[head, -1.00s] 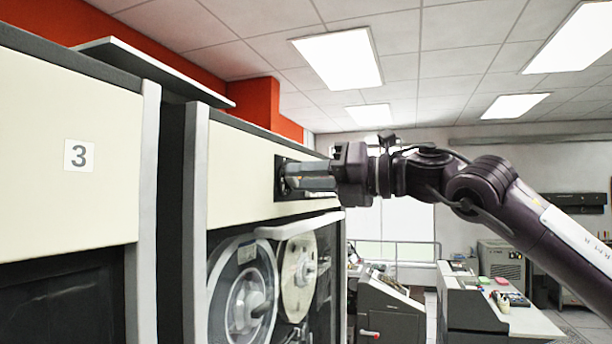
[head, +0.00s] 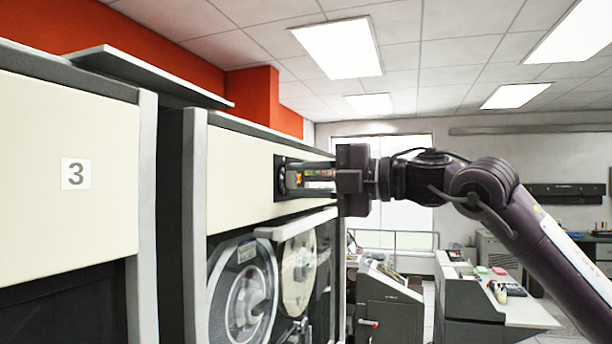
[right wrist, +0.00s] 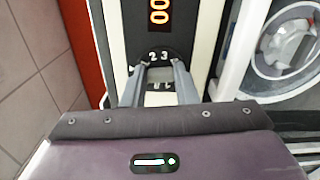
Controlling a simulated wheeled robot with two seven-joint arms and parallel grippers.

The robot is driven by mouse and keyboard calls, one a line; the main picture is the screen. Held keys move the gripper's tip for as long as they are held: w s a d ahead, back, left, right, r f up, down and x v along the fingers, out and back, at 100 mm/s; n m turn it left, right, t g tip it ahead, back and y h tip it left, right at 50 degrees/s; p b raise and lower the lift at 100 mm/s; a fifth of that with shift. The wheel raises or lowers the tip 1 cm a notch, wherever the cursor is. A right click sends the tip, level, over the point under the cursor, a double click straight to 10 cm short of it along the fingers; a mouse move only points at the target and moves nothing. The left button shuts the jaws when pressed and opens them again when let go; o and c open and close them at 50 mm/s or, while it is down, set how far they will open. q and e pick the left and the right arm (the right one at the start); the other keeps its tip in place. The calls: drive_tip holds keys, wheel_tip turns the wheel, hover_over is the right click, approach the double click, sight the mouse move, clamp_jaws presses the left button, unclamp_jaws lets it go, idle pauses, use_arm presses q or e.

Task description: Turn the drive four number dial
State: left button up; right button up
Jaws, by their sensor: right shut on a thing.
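The number dial (right wrist: 159,74) is on a dark panel (head: 280,179) on the cream upper front of the tape drive (head: 238,170). My right gripper (right wrist: 155,72) is shut on the dial, with one finger on each side of it. In the head view the right gripper (head: 292,180) reaches the panel from the right. In the right wrist view, the numerals 2 and 3 show just above the dial, and others below it are partly hidden. An orange display (right wrist: 159,14) reads zeros. My left gripper is out of view.
A neighbouring cabinet (head: 60,215) labelled 3 stands at the left. Tape reels (head: 243,288) sit below the panel behind a pale-edged frame. Grey consoles (head: 390,305) and a desk stand at the back right. The space around my right arm looks clear.

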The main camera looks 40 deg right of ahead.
drive_tip(key=shift+m, duration=0.7)
drive_tip(key=o, duration=1)
drive_tip(key=shift+d, duration=0.1)
drive_tip(key=b+v, duration=0.4)
drive_tip(key=v, duration=0.3)
drive_tip(key=shift+s+d+b, duration=0.15)
drive_tip(key=shift+s+b, duration=0.15)
drive_tip(key=shift+s, duration=0.1)
